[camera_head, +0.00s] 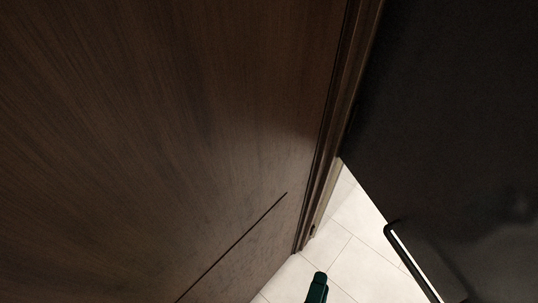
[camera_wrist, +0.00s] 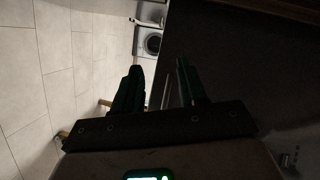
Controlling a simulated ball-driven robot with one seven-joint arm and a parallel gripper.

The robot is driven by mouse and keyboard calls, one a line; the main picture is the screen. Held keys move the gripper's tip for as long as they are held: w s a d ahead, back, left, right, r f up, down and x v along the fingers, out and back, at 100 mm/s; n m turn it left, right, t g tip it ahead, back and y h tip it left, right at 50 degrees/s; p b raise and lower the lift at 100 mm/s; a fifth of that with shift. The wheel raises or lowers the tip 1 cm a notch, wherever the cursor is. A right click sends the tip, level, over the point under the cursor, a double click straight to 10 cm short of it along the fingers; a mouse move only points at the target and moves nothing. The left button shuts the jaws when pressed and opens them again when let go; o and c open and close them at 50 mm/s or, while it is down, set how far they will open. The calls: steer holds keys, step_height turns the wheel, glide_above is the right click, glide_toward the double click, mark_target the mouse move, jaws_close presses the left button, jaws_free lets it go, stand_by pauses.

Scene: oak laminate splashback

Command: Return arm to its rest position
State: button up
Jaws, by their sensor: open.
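My gripper (camera_wrist: 158,88) shows in the wrist view with its two dark green fingers apart and nothing between them. In the head view a dark green part of my arm or gripper (camera_head: 317,288) shows at the bottom edge, over the floor. The rest of the arm is hidden from the head view. No object is held.
A dark wood panel (camera_head: 150,130) fills the left of the head view, ending at a frame (camera_head: 330,120). A black door (camera_head: 450,110) with a long bar handle (camera_head: 412,262) stands at right. Pale tiled floor (camera_head: 350,225) shows between. A washing machine (camera_wrist: 151,43) is far off.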

steer(key=s+d+f+n+g+y, duration=0.1)
steer(key=d+f+n+g+y, duration=0.65)
steer(key=n, duration=0.75)
steer(key=s+d+r+n+g+h, duration=0.1)
steer(key=s+d+r+n+g, duration=0.3)
steer(key=d, duration=0.5)
steer(key=s+r+g, duration=0.1)
steer(key=s+g, duration=0.1)
steer(key=s, duration=0.1)
steer(key=shift+r, duration=0.1)
